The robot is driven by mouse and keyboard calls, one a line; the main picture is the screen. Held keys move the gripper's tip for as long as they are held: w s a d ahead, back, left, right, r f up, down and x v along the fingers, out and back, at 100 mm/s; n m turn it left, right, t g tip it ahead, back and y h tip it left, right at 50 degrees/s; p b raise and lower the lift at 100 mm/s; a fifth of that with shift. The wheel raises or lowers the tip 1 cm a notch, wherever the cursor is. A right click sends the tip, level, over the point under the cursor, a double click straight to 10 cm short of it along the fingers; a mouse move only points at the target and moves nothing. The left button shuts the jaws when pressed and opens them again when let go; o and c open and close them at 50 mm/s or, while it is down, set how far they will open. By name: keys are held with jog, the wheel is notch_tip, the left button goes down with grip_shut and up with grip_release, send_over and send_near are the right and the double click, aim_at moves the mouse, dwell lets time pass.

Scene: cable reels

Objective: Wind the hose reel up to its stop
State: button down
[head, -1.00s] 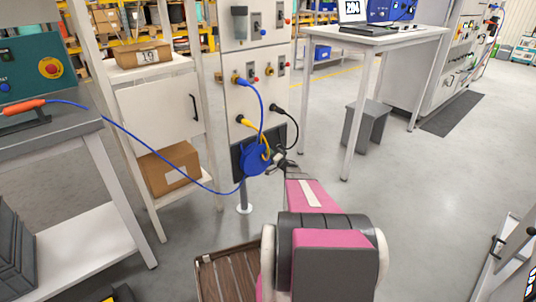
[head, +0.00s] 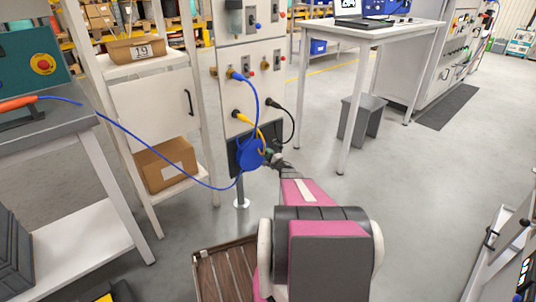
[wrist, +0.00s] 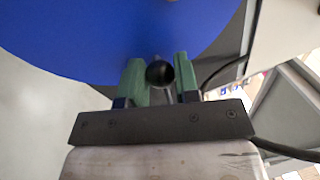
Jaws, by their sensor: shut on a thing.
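The blue hose reel (head: 250,154) is mounted low on the white panel post (head: 240,100). A blue hose (head: 150,146) runs from it, sagging, to an orange-handled tool (head: 18,103) on the left bench. My gripper (head: 272,157) is at the reel's right side. In the wrist view the blue reel disc (wrist: 110,35) fills the top, and my gripper's green fingers (wrist: 160,80) are shut around a dark round crank knob (wrist: 160,73) in front of the disc. The reel's stop cannot be made out.
Blue, yellow and black cables plug into the panel above the reel. A shelf with a cardboard box (head: 166,165) stands to the left. A brown slatted crate (head: 222,272) is on the floor below. A grey stool (head: 362,120) and a white table (head: 372,31) stand to the right.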

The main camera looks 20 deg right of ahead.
jog(key=shift+f, duration=0.1)
dwell(0.3)
jog(key=c, duration=0.9)
grip_release()
jog(key=shift+o, duration=0.2)
jog(key=shift+s, duration=0.1)
jog(key=v, duration=1)
jog(key=shift+s, duration=0.35)
